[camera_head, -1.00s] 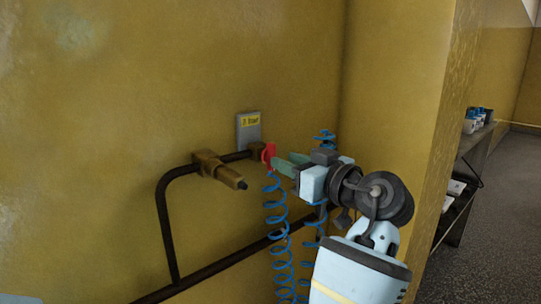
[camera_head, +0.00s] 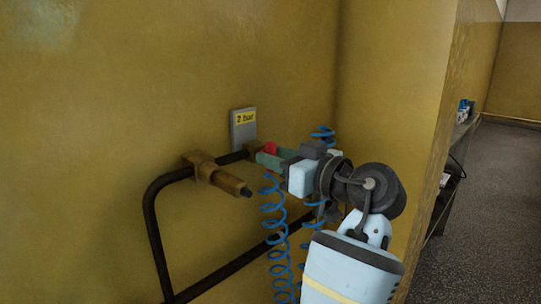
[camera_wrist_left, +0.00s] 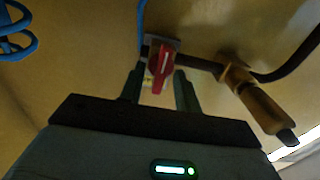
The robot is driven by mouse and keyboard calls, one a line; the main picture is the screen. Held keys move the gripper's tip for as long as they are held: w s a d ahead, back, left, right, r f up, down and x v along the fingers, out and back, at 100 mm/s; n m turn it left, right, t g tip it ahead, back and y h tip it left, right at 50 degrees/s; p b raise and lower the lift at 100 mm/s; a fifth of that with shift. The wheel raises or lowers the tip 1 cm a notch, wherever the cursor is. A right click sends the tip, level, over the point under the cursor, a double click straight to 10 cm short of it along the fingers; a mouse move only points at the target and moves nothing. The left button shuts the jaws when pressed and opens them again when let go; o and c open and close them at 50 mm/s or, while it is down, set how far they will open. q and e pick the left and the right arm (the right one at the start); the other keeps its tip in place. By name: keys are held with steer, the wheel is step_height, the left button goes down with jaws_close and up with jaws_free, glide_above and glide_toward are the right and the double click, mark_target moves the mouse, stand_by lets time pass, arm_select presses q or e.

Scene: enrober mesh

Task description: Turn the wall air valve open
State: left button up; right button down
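The red valve handle (camera_head: 270,148) sits on the dark pipe at the wall, below the grey plate. In the head view my left gripper (camera_head: 267,158) is at the handle, and its greenish fingers hide the handle's lower part. In the left wrist view the red handle (camera_wrist_left: 162,72) stands between the two fingertips (camera_wrist_left: 158,84) of my left gripper. The fingers are apart, with gaps beside the handle, so the gripper is open around it. I cannot tell whether either finger touches it. My right gripper is not in view.
A grey plate (camera_head: 243,128) with a yellow "2 bar" label is on the wall. A brass fitting (camera_head: 217,174) sticks out left of the valve. Blue coiled hoses (camera_head: 275,235) hang below and behind the gripper. A wall corner is close on the right, with a shelf (camera_head: 452,165) beyond.

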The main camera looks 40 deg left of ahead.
arm_select(q)
steer(key=shift+a, duration=0.1)
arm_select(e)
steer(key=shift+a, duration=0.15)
arm_select(q)
steer(key=c, duration=0.6)
steer(key=shift+r+m+p, duration=0.1)
steer(key=shift+m+p, duration=0.3)
steer(key=shift+p, duration=0.15)
steer(key=m+p, duration=0.5)
steer(key=p, duration=0.1)
steer(key=m+p, duration=1.2)
steer(key=shift+w+f, duration=0.25)
steer(key=shift+w, duration=0.05)
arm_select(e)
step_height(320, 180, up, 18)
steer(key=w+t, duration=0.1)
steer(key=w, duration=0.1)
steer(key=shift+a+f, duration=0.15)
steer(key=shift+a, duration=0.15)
arm_select(q)
steer(key=shift+f, duration=0.1)
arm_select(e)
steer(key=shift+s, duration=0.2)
